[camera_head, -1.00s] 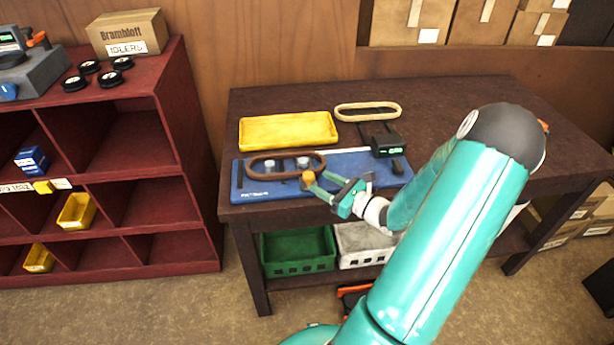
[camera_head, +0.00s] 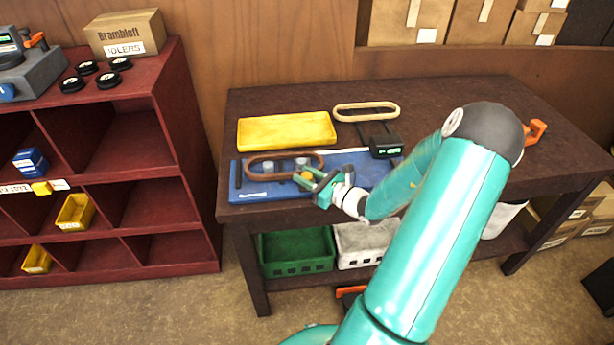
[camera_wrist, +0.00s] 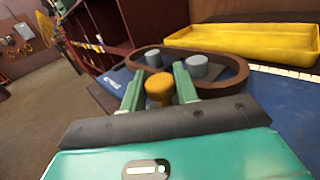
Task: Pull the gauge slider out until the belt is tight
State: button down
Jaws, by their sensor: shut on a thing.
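The gauge is a blue board (camera_head: 345,165) on the bench with two grey posts, seen in the wrist view at left (camera_wrist: 153,57) and right (camera_wrist: 197,68). A brown belt (camera_head: 246,172) loops around both posts; in the wrist view the belt (camera_wrist: 236,82) stands clear of the right post, so it looks slack. My gripper (camera_head: 308,180) is low over the board's front, shut on an orange-yellow knob, likely the slider's handle. In the wrist view the knob (camera_wrist: 159,88) sits between the gripper's fingers (camera_wrist: 160,90), just outside the belt. The slider's track is hidden.
A yellow tray (camera_head: 285,131), a tan belt loop (camera_head: 367,112) and a black box with a green display (camera_head: 385,142) lie behind the board. A red shelf (camera_head: 130,140) stands left. Green (camera_head: 297,250) and white (camera_head: 362,240) crates sit below the bench.

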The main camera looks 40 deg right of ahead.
jog(key=s+d, duration=0.1)
jog(key=d, duration=0.1)
jog(key=s+d, duration=0.2)
jog(key=d, duration=0.1)
jog(key=shift+s, duration=0.2)
jog(key=c, duration=1.1)
grip_release()
jog(key=shift+a, duration=0.1)
jog(key=s+d, duration=0.1)
jog(key=s, duration=0.8)
jog(key=s+d, duration=0.1)
jog(key=s, duration=0.3)
jog(key=shift+s+d, duration=0.3)
jog(key=w+a+r+n+g+y, duration=0.35)
jog(key=a+n+g, duration=0.35)
jog(key=a, duration=0.5)
jog(key=w+a+r+n+g+y, duration=0.2)
jog(key=w+a+r+n+g, duration=0.25)
jog(key=a+n, duration=0.6)
jog(key=s+a+r+n+h, duration=0.2)
jog(key=a+r+n+h, duration=0.1)
jog(key=a+r+n, duration=0.1)
jog(key=s+a+r+n+h, duration=0.2)
jog(key=a+r+n+h, duration=0.1)
jog(key=a+n, duration=0.3)
jog(key=s+a+r+n+h, duration=0.3)
jog(key=a+r+n, duration=0.2)
jog(key=n, duration=0.1)
jog(key=shift+a+r+g, duration=0.25)
jog(key=shift+a, duration=0.1)
